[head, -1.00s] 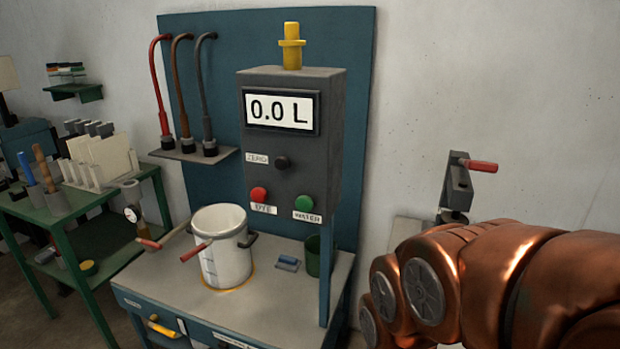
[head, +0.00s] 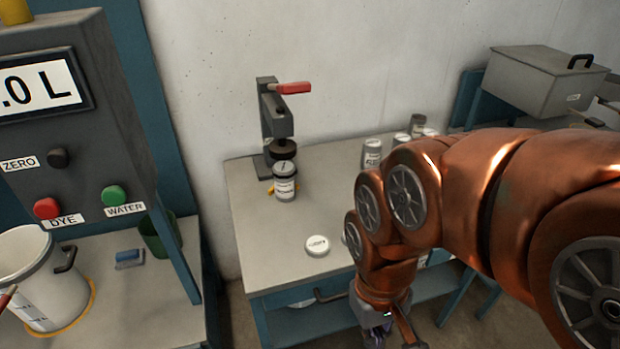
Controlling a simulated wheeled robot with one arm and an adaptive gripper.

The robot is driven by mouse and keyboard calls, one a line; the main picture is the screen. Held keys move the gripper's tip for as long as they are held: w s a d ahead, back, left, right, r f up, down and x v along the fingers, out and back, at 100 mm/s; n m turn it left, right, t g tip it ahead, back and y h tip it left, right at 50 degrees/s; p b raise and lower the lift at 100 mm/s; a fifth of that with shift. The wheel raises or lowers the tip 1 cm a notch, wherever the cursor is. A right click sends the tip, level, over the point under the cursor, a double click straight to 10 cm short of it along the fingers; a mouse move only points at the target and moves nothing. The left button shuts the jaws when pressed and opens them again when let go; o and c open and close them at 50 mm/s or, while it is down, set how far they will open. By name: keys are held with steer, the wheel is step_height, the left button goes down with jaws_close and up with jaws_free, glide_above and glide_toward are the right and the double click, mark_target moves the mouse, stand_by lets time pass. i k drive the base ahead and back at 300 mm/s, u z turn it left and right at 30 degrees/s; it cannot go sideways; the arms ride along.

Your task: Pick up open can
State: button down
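A labelled can (head: 285,184) stands upright on the grey-topped table, just in front of the lever press. Its top is dim, and I cannot tell whether it is open. A round white lid-like disc (head: 317,246) lies flat near the table's front edge. More cans (head: 372,153) stand at the back right, partly hidden by my arm. My gripper (head: 392,337) hangs low in front of the table, to the right of and below the disc. It is cut by the bottom edge, and its finger opening is unclear.
The lever press (head: 275,130) with a red handle stands at the table's back left. The grey dispenser box (head: 70,110) and white bucket (head: 40,285) are at left. A grey lidded box (head: 548,80) is at far right. The table (head: 245,215) is clear around the can's left.

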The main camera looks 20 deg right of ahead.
mark_target(285, 189)
steer(key=z, duration=0.1)
steer(key=k, duration=0.95)
steer(key=u, duration=1.15)
steer(key=i, duration=1.4)
steer(key=z, duration=0.4)
